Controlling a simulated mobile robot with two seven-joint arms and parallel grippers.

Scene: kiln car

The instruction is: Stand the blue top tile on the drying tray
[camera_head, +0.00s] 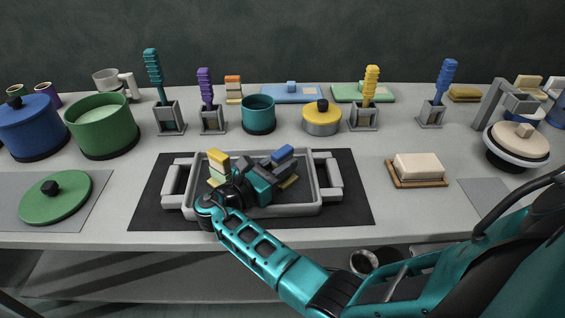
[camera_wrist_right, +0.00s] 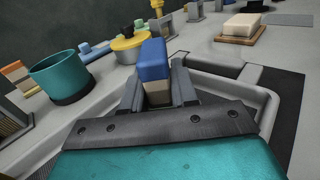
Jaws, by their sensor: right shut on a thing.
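The blue top tile (camera_head: 283,155) has a blue upper part and a beige lower part. It is clamped upright between the dark fingers of my right gripper (camera_head: 276,169), over the right half of the grey tray with two handles (camera_head: 330,179). In the right wrist view, the tile (camera_wrist_right: 155,62) stands between the two fingers (camera_wrist_right: 158,98), with the tray rim (camera_wrist_right: 262,98) around them. I cannot tell whether its foot touches the tray floor. A yellow-topped tile (camera_head: 218,157) stands at the tray's left. My left gripper is not in view.
The tray lies on a dark mat (camera_head: 352,207). Behind it stand a teal pot (camera_head: 258,115) and a yellow-lidded pot (camera_head: 321,119). A soap-like block on a wooden board (camera_head: 418,168) is to the right; a green lid (camera_head: 56,198) is to the left. The counter between tray and board is clear.

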